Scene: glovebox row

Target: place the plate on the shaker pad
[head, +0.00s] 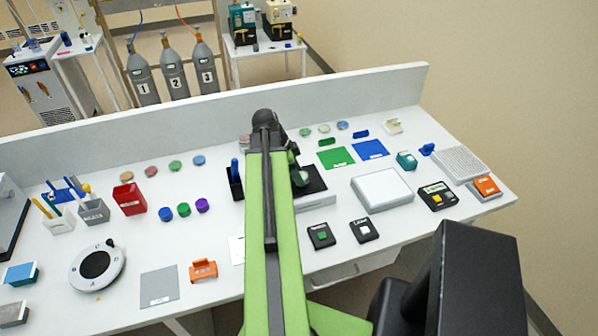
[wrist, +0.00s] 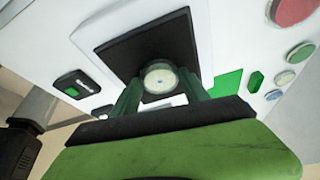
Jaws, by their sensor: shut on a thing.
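The plate (wrist: 162,77) is a small round clear dish with a pale rim. In the wrist view it sits between the two green fingers of my gripper (wrist: 160,90), which is shut on it. The shaker pad (wrist: 120,45) is a dark square on a light body, directly beyond the plate. In the head view the pad (head: 316,184) is partly hidden by my green arm, and my gripper (head: 298,177) is over it. The plate is mostly hidden there. I cannot tell whether the plate touches the pad or is just above it.
A grey-topped box (head: 382,188) stands right of the pad. Two small black switch boxes, one with a green button (head: 321,235), lie in front. A green mat (head: 336,158) and a blue mat (head: 370,149) lie behind right. A dark holder (head: 236,183) stands close on the left.

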